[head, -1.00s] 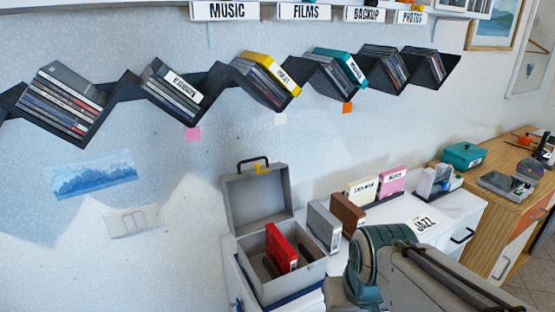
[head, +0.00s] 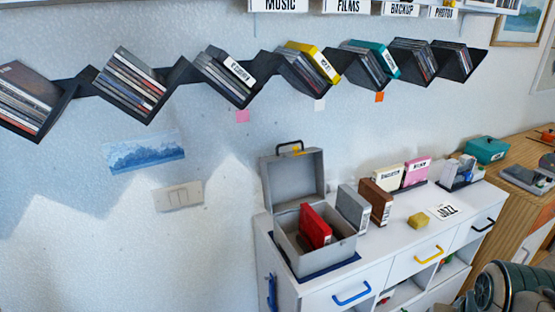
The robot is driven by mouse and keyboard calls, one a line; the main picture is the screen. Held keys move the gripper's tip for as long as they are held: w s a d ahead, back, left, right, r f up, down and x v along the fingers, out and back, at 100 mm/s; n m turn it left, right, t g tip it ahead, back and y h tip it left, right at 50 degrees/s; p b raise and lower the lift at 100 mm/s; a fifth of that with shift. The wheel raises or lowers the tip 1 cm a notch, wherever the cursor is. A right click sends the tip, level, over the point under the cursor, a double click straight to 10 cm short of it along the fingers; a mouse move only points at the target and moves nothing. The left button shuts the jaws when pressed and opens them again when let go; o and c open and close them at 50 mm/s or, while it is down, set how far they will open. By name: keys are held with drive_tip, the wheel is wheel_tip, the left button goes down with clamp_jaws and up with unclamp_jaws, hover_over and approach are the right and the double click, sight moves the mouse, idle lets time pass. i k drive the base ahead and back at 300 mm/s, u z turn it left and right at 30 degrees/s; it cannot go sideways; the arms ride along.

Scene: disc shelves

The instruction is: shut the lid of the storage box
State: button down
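The grey storage box (head: 341,249) stands on a dark blue mat at the left end of the white cabinet. Its lid (head: 292,178) is open, upright at the back of the box, with a dark handle (head: 290,147) and a yellow latch on its upper edge. A red case (head: 315,226) stands inside the box, with darker red beside it. Part of my arm shows at the lower right, well apart from the box. My gripper is not in view.
Grey (head: 353,208) and brown (head: 376,202) cases stand just right of the box. A zigzag shelf (head: 180,76) of discs hangs on the wall above.

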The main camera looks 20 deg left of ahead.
sight(289, 182)
drive_tip(key=k, duration=0.35)
drive_tip(key=u, duration=0.9)
drive_tip(key=i, duration=1)
